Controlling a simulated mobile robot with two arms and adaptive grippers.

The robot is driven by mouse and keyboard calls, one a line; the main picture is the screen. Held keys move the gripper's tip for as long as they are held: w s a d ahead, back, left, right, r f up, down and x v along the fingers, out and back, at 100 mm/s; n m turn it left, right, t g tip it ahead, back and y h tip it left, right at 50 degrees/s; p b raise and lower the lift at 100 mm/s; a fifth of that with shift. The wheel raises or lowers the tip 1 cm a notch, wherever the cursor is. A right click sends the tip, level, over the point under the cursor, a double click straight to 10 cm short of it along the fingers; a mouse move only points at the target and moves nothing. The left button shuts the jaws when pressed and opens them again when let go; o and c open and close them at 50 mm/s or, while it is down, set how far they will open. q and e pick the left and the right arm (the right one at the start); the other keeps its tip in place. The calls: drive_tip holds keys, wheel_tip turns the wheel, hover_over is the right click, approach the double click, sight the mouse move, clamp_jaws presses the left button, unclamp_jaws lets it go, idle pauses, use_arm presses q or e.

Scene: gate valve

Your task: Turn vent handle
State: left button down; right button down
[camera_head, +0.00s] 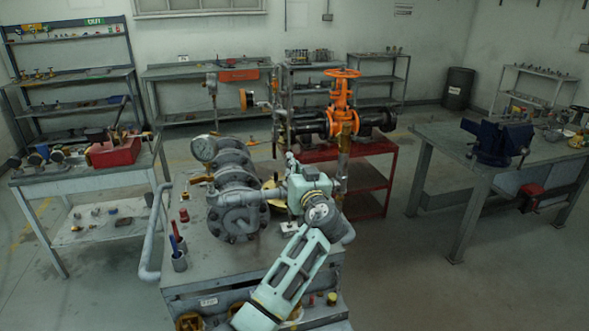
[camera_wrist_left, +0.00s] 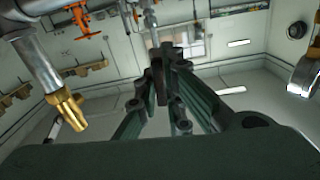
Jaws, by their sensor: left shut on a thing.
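My left arm reaches up the middle of the head view, and its wrist hides the fingertips there. In the left wrist view my left gripper (camera_wrist_left: 168,52) has its dark fingers drawn together, shut on a small part that I take to be the vent handle. The handle itself is mostly hidden between the fingers. Thin pipework (camera_wrist_left: 150,18) shows just beyond the fingertips. My right gripper is not in view.
An orange gate valve (camera_head: 342,100) sits on a red stand behind. A blue vise (camera_head: 497,142) is on the right bench. Floor between is clear.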

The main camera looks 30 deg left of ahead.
use_arm(q)
drive_tip(key=m, duration=0.3)
drive_tip(key=shift+d+f+m+b, duration=0.1)
drive_tip(key=shift+m+b, duration=0.2)
drive_tip(key=shift+b, duration=0.1)
drive_tip(key=m, duration=0.3)
drive_tip(key=shift+w+m, duration=0.1)
drive_tip(key=shift+m, duration=0.2)
drive_tip(key=m+p, duration=0.1)
drive_tip(key=m, duration=0.3)
drive_tip(key=shift+m+p, duration=0.3)
drive_tip(key=shift+p, duration=0.1)
drive_tip(key=m+p, duration=0.2)
drive_tip(key=m, duration=0.2)
drive_tip(key=shift+f+m, duration=0.1)
drive_tip(key=shift+m, duration=0.6)
drive_tip(key=c, duration=1.9)
unclamp_jaws()
drive_tip(key=shift+o, duration=0.2)
